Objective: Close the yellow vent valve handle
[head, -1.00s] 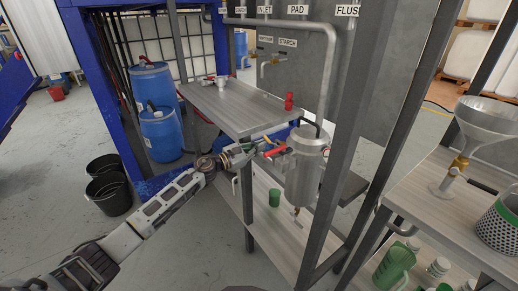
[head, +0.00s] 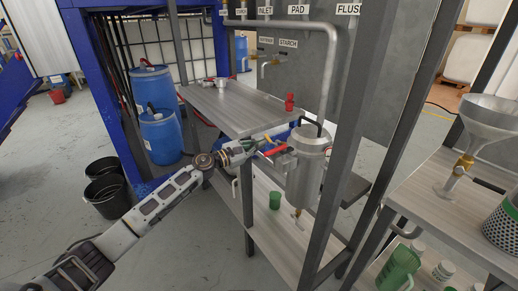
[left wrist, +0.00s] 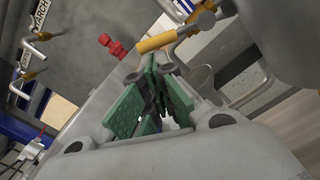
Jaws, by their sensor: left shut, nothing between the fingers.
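The yellow vent valve handle (left wrist: 158,43) shows in the left wrist view as a short yellow grip on a grey metal rod, just beyond my fingertips. In the head view it is a small yellow spot (head: 267,139) beside the metal vessel (head: 306,172). My left gripper (left wrist: 155,68) has green finger pads that are shut together with nothing held. In the head view the left gripper (head: 258,152) is left of the vessel, close to the yellow handle and a red handle (head: 275,151). Contact with the yellow handle cannot be told. My right gripper is not in view.
A shelf (head: 235,108) with a red fitting (head: 289,102) lies behind the gripper. A grey upright post (head: 340,150) stands right of the vessel. A side table (head: 440,215) holds a funnel at right.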

